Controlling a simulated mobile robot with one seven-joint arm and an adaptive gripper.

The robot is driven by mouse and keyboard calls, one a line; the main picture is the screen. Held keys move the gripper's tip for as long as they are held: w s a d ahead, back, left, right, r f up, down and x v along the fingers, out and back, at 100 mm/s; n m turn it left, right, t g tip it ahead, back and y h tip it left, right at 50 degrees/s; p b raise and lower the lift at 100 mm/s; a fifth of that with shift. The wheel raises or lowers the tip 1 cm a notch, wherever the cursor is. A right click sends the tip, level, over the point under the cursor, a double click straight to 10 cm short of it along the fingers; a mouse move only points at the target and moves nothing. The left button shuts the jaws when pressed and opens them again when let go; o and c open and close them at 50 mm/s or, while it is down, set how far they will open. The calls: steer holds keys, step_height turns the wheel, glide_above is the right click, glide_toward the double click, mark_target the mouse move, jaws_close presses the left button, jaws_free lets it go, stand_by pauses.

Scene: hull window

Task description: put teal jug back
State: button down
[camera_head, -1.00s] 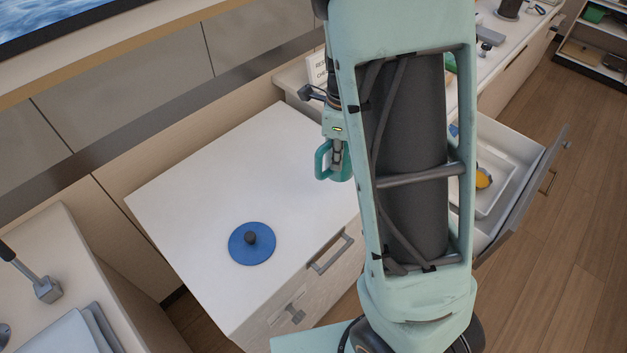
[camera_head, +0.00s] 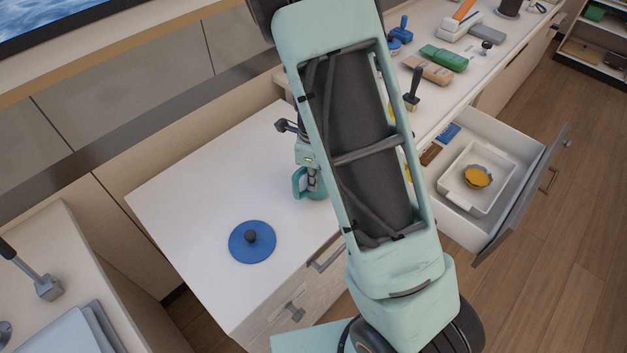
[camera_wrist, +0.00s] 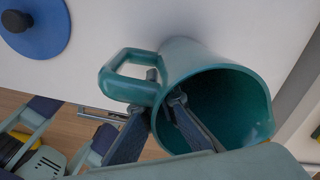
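The teal jug (camera_head: 300,183) is over the right part of the white cabinet top (camera_head: 190,190); I cannot tell whether it touches the surface. In the wrist view the jug (camera_wrist: 240,85) shows its open mouth, empty inside, with its handle at left. My gripper (camera_wrist: 165,100) has one finger inside the mouth and the other outside by the handle, closed on the jug's wall. In the head view my gripper (camera_head: 311,170) is partly hidden behind my arm.
A blue disc with a dark knob (camera_head: 252,242) lies on the cabinet top left of the jug. An open drawer (camera_head: 500,220) at right holds a white tray (camera_head: 452,183) with a yellow-filled bowl (camera_head: 477,177). Several tools lie on the back counter. The cabinet top's left part is clear.

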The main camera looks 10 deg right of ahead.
steer(key=c, duration=2.7)
jaws_free()
steer(key=shift+f, duration=0.2)
steer(key=o, duration=0.5)
steer(key=shift+o, duration=0.2)
step_height(320, 180, up, 12)
steer(key=shift+s+r+p, duration=0.2)
steer(key=shift+s+p, duration=0.1)
steer(key=shift+p, duration=0.15)
steer(key=shift+w, duration=0.15)
